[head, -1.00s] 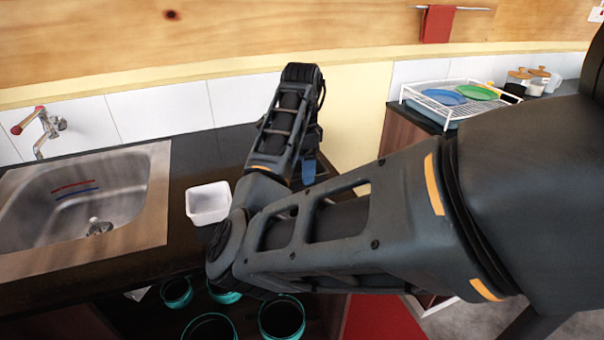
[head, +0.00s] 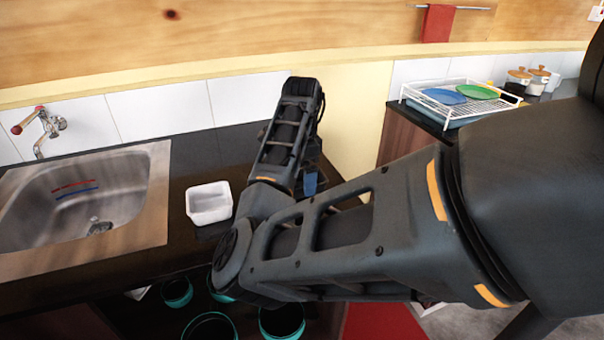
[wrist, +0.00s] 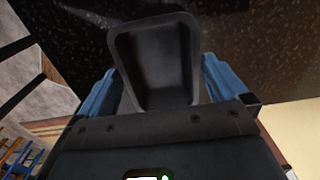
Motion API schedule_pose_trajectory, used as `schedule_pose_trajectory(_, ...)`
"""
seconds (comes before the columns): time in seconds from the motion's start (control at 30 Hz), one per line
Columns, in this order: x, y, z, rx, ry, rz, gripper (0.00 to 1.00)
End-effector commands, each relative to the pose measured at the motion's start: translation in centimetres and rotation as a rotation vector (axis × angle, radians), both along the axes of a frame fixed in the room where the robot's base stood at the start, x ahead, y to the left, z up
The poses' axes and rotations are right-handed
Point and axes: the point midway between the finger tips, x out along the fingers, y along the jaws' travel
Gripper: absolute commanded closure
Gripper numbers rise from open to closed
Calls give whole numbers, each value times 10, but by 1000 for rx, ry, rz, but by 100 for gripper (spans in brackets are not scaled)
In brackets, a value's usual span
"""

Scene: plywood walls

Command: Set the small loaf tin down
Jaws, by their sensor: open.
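The small loaf tin (wrist: 155,62) is dark grey and shows in the wrist view, its open top facing the camera. It lies between the two blue fingers of my gripper (wrist: 161,75), which are open on either side of it. Dark speckled countertop shows beyond the tin. I cannot tell whether its base rests fully on the counter. In the head view my arm hides the tin, and only a bit of a blue finger (head: 310,184) shows.
A white tub (head: 208,204) stands on the dark counter (head: 215,160) left of my arm. A steel sink (head: 100,205) is farther left. A dish rack (head: 455,101) with plates stands at the right. Teal-rimmed pots (head: 282,322) sit below the counter.

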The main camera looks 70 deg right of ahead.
Motion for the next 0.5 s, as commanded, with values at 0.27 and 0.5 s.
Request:
schedule_pose_trajectory(0.27,1,-1,24,-3,-3,-2,0)
schedule_pose_trajectory(0.5,2,0,76,-1,-7,-1,0)
